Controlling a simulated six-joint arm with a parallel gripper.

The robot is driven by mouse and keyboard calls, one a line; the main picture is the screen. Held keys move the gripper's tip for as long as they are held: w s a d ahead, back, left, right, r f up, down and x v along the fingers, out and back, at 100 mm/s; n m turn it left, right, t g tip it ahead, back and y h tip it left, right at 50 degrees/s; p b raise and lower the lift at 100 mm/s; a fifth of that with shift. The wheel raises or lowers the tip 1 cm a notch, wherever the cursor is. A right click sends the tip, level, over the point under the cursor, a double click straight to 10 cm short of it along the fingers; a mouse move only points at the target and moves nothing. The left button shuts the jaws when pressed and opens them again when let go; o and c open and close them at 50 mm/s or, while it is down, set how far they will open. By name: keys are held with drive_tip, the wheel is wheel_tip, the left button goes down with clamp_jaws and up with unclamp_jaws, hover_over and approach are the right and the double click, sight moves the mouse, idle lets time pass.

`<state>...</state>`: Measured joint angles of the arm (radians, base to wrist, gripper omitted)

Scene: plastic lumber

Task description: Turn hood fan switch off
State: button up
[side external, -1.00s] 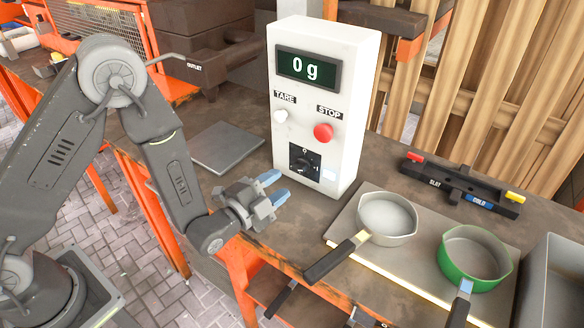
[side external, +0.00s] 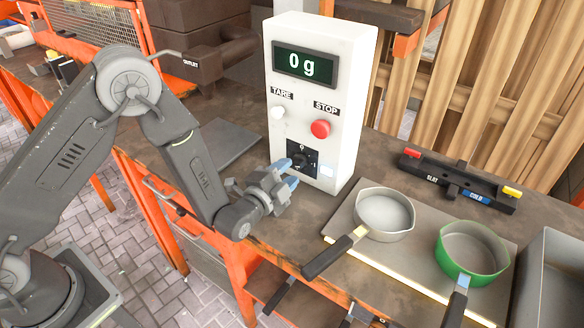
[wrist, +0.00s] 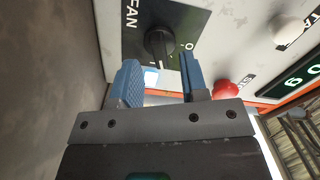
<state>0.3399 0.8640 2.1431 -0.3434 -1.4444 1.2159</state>
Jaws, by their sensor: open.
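The fan switch is a black rotary knob (side external: 301,160) on a black square plate, low on the front of a white control box (side external: 345,60). In the wrist view the knob (wrist: 159,44) lies just beyond my fingertips, beside the printed word FAN and position marks. I cannot tell surely which mark it points at. My gripper (side external: 287,173) has blue fingers and is open and empty, close in front of the plate. In the wrist view my gripper (wrist: 160,72) has its fingers on either side of the knob's line, seemingly short of it.
Above the knob are a red STOP button (side external: 320,129), a white TARE button (side external: 278,113) and a display (side external: 304,64) reading 0 g. A grey pan (side external: 384,214) and a green pan (side external: 472,255) stand to the right.

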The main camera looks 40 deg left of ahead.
sight(298, 163)
drive_tip(key=shift+w, duration=1.2)
drive_tip(key=shift+c, duration=0.3)
clamp_jaws()
